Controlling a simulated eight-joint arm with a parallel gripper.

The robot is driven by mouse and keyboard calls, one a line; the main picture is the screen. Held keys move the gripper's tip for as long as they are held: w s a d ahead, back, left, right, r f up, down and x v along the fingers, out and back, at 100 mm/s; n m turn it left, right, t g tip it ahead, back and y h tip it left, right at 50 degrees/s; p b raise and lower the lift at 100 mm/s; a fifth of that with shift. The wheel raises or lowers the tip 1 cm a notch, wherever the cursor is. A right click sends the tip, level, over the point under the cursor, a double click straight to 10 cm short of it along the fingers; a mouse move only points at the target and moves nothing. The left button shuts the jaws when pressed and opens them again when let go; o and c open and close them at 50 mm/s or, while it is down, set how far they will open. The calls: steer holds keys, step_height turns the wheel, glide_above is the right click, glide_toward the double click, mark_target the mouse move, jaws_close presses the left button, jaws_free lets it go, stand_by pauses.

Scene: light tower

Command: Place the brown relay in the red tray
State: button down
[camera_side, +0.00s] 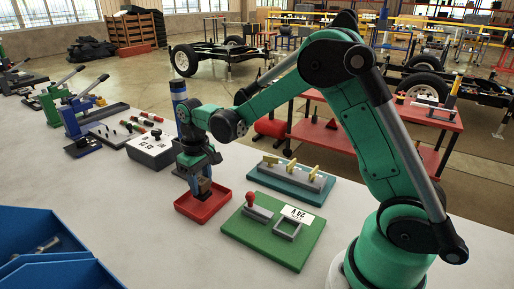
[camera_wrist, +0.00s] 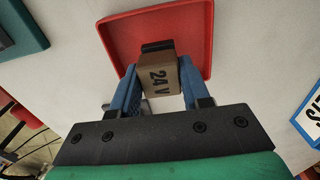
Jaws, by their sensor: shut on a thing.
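The brown relay (camera_wrist: 159,77), a small block marked "24 V", is between the two blue fingers of my gripper (camera_wrist: 158,90) in the wrist view. My gripper is shut on it. The red tray (camera_wrist: 115,38) lies beneath and beyond the relay in the wrist view. In the side view my gripper (camera_side: 201,188) points down over the red tray (camera_side: 219,209), with the relay (camera_side: 204,187) low between the fingers. I cannot tell whether the relay touches the tray floor.
A green board (camera_side: 290,248) with a red-knobbed lever and a "24 V" label lies right of the tray. A teal fixture (camera_side: 290,184) sits behind it. Blue bins (camera_side: 40,235) are front left.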

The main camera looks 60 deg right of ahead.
steer(key=shift+f, duration=0.75)
steer(key=shift+f, duration=0.2)
steer(key=shift+c, duration=2.1)
jaws_free()
